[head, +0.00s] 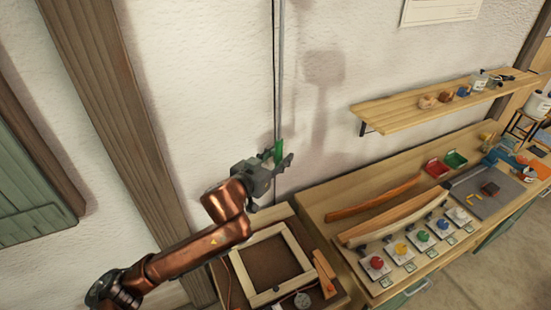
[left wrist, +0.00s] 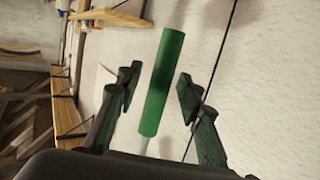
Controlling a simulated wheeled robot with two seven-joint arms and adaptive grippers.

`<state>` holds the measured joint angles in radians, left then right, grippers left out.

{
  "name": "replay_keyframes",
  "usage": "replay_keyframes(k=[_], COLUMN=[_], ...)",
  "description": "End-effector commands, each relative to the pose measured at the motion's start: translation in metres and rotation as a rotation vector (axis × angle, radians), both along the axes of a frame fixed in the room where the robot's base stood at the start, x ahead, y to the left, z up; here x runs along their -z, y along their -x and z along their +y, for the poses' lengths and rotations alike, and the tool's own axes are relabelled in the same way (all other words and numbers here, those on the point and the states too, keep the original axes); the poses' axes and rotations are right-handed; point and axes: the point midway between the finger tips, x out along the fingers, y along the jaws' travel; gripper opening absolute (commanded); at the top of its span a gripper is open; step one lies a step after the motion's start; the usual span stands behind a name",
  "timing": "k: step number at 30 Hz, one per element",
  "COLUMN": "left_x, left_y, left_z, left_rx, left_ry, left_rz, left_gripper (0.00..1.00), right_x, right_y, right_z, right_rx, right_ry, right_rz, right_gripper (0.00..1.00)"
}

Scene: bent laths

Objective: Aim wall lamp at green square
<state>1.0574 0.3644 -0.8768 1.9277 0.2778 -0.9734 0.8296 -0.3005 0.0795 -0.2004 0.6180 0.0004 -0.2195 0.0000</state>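A green handle (head: 278,150) sits low on a thin grey upright rod (head: 279,70) in front of the white wall. The lamp head itself is not clearly in view; a lamp-like shadow falls on the wall. My left gripper (head: 276,162) is at the green handle. In the left wrist view, the green handle (left wrist: 163,82) lies between the two fingers of my left gripper (left wrist: 160,92), with gaps beside it, so the gripper is open around it. I see no green square on the wall. My right gripper is in neither view.
A wall shelf (head: 400,110) holds small items. A wooden post (head: 125,130) stands left.

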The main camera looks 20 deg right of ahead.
Motion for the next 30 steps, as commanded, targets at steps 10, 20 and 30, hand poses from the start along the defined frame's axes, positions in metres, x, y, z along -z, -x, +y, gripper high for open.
replay_keyframes(k=[10, 20, 30], left_x=[-0.011, -0.023, -0.025], left_y=[0.036, 0.074, 0.081], left_z=[0.037, 0.076, 0.083], left_rx=[0.001, -0.001, -0.001], left_ry=[0.001, 0.000, 0.000], left_rz=[-0.001, 0.000, 0.000], left_gripper=[0.34, 0.34, 0.34], right_x=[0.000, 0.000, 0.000], right_y=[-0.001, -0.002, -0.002], right_z=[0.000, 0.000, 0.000], right_rx=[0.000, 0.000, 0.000], right_ry=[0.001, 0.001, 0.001], right_rz=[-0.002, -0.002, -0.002], right_gripper=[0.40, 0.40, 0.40])
